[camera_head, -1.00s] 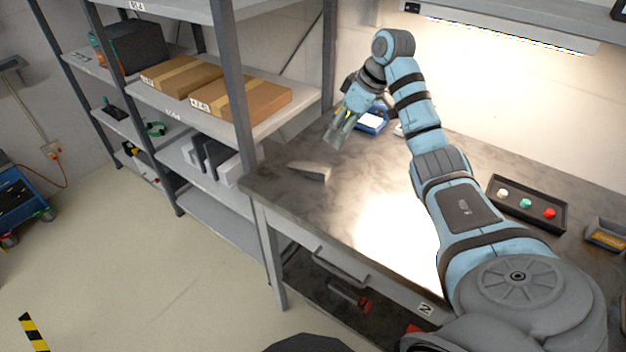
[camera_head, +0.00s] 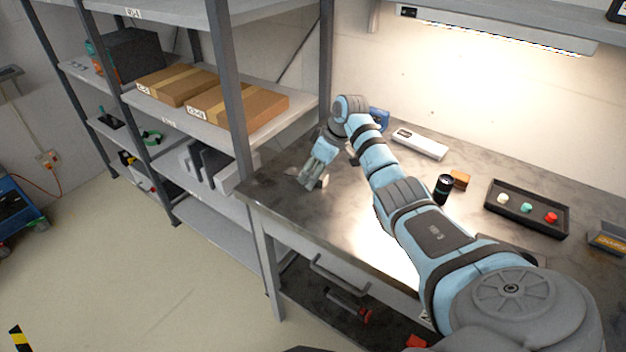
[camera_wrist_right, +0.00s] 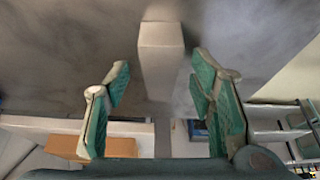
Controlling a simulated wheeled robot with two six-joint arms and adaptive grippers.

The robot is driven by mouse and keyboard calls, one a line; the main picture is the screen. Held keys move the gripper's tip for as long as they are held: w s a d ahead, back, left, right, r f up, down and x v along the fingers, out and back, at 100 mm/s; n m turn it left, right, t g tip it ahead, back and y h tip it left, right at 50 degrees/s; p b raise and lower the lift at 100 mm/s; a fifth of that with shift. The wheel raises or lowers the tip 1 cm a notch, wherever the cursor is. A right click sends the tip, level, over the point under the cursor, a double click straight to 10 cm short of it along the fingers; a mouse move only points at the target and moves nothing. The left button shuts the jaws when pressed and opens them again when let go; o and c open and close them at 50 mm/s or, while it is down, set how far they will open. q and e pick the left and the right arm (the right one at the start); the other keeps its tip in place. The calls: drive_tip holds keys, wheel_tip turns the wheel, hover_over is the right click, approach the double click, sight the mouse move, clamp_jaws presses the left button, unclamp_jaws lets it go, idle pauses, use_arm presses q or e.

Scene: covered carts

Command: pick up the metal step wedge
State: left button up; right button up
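The metal step wedge (camera_wrist_right: 162,62) is a pale grey block on the worktop, seen in the right wrist view between and just beyond my fingers. In the head view it is mostly hidden behind my right gripper, with a small part (camera_head: 323,181) showing. My right gripper (camera_head: 309,176) is over the left end of the workbench, pointing down at the wedge. In the right wrist view the right gripper (camera_wrist_right: 160,80) is open, with a gap on both sides of the wedge. My left gripper is not in view.
A shelf rack (camera_head: 228,90) with cardboard boxes (camera_head: 237,107) stands close on the left.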

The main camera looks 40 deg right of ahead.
clamp_jaws()
drive_tip(key=shift+r, duration=0.1)
